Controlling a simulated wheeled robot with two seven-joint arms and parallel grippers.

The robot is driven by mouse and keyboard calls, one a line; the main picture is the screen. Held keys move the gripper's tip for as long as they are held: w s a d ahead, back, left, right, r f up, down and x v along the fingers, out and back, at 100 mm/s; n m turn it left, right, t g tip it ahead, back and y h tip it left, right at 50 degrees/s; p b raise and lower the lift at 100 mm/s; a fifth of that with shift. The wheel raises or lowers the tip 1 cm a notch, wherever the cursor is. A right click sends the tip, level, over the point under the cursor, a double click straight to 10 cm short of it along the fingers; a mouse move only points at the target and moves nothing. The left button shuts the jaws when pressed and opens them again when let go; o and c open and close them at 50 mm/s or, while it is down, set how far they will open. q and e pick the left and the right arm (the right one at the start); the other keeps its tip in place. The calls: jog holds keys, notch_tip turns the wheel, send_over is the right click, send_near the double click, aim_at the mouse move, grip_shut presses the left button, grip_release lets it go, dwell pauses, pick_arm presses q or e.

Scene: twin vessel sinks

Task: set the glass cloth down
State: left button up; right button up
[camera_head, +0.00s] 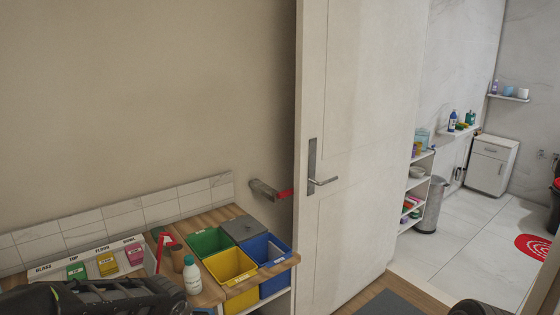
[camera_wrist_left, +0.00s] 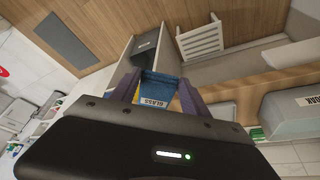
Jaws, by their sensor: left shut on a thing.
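The glass cloth (camera_wrist_left: 157,92) is blue, with a white label reading GLASS, in the left wrist view. My left gripper (camera_wrist_left: 160,95) is shut on it, a purple-grey finger on each side. In the head view my dark left arm crosses the bottom left corner; I cannot make out the cloth there. A white rack (camera_head: 40,284) on the counter is labelled GLASS, TOP, FLOOR and BOWL. It holds a green cloth (camera_head: 76,271), a yellow cloth (camera_head: 107,264) and a pink cloth (camera_head: 135,254). No cloth shows below the GLASS label.
A white bottle (camera_head: 192,276) and a red-topped spray bottle (camera_head: 165,248) stand right of the rack. Beyond are green (camera_head: 207,232), yellow (camera_head: 251,285) and blue (camera_head: 287,253) bins. A white door (camera_head: 355,200) stands to their right.

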jog(key=shift+r, duration=0.1)
jog(key=p+v, duration=0.2)
jog(key=p, duration=0.1)
jog(key=a+p+v, duration=0.1)
jog(key=p+v, duration=0.2)
jog(key=shift+s+r, duration=0.1)
jog(key=shift+r, duration=0.35)
jog(key=shift+a, duration=0.1)
